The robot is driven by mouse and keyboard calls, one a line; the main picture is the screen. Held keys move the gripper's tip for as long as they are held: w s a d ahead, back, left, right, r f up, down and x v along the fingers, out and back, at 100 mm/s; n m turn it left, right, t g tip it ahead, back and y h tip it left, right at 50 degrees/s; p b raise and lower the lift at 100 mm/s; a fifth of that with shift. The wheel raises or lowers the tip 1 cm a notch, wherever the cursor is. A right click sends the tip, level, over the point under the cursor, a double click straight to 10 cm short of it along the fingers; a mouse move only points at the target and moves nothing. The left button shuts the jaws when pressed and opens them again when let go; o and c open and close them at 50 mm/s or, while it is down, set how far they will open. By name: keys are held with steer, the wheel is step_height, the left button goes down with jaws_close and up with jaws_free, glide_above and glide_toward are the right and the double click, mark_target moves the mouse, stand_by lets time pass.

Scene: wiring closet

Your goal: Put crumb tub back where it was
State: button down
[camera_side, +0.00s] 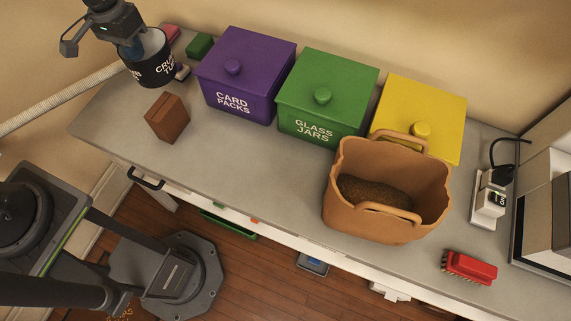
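The crumb tub (152,70) is a black round tub with white lettering and a grey inside. It is at the far left end of the bench, tilted in the picture. My gripper (132,46) is right at the tub, with its lower end over the rim and inside the mouth. The fingertips are small and partly hidden there, so I cannot tell whether they are closed on the rim. I also cannot tell whether the tub's base touches the bench or hangs just above it.
A brown block (167,118), a small green box (199,46) and a beige item (182,72) are near the tub. Purple (245,75), green (327,95) and yellow (425,105) bins line the wall. The front-left bench (235,165) is clear.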

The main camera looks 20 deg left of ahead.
step_height(320, 180, up, 5)
steer(key=shift+r, duration=0.2)
steer(key=s+d+n, duration=0.2)
steer(key=s+d, duration=0.1)
steer(key=d, duration=1.3)
steer(key=s+d+n, duration=0.2)
steer(key=d+n, duration=0.1)
steer(key=d, duration=1.3)
steer(key=f, duration=1.7)
steer(key=shift+w+a+f, duration=0.1)
steer(key=shift+a+f, duration=0.2)
steer(key=shift+f, duration=2.05)
steer(key=shift+f, duration=0.15)
steer(key=c, duration=1.3)
jaws_free()
